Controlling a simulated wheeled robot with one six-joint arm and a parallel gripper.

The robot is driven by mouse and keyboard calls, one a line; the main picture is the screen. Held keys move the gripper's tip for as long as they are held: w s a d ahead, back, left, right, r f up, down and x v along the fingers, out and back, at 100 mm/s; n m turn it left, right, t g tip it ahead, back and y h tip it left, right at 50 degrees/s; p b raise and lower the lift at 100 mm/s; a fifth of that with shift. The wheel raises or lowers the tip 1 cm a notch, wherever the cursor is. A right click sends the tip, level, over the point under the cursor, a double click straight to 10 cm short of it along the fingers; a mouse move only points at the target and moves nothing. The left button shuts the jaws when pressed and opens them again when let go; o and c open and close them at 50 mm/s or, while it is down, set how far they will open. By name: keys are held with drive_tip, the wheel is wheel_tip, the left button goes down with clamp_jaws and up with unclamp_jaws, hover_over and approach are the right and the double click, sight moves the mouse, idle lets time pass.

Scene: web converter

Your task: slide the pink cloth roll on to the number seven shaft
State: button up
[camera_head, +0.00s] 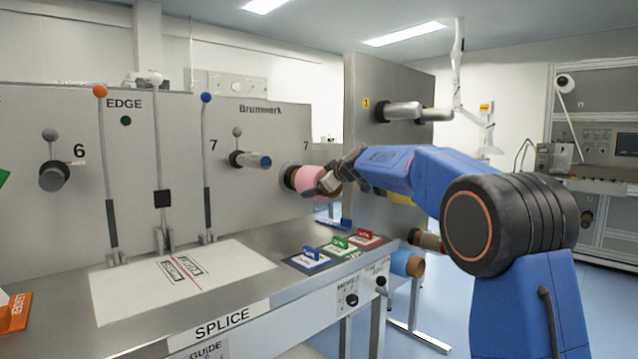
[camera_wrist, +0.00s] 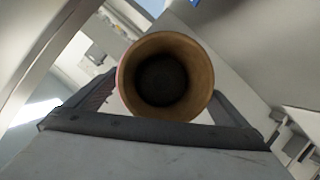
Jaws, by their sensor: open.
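The pink cloth roll (camera_head: 310,179) is in front of the panel, below the right-hand 7 label. A dark round part shows at its left end. I cannot tell whether it sits on anything. The number seven shaft (camera_head: 250,160), a grey stub with a blue tip, sticks out of the panel between two 7 labels, left of the roll; it looks bare. My gripper (camera_head: 338,180) is open at the roll's right end. In the wrist view the roll's brown hollow core (camera_wrist: 166,76) faces me between the spread fingers (camera_wrist: 163,100); its far end is hidden.
Tall levers with orange, white and blue knobs (camera_head: 206,97) stand left of the shaft. Below is the splice table (camera_head: 235,262) with blue, green and red tagged blocks (camera_head: 338,243). A grey panel (camera_head: 385,80) with another shaft (camera_head: 405,112) rises behind my arm.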

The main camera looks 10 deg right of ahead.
drive_tip(key=v, duration=1.7)
drive_tip(key=s+d+f+m+g+h, duration=0.2)
drive_tip(key=s+f, duration=1)
drive_tip(key=s, duration=0.6)
drive_tip(key=s+d+f+m+g+h, duration=0.1)
drive_tip(key=s+d+f+m+g, duration=0.2)
drive_tip(key=s+f, duration=0.9)
drive_tip(key=s+d+f+m+g+h, duration=0.2)
drive_tip(key=s+d+f+m, duration=0.3)
drive_tip(key=s+f, duration=0.8)
drive_tip(key=s+m+g, duration=0.1)
drive_tip(key=s, duration=1)
drive_tip(key=shift+m+h, duration=0.3)
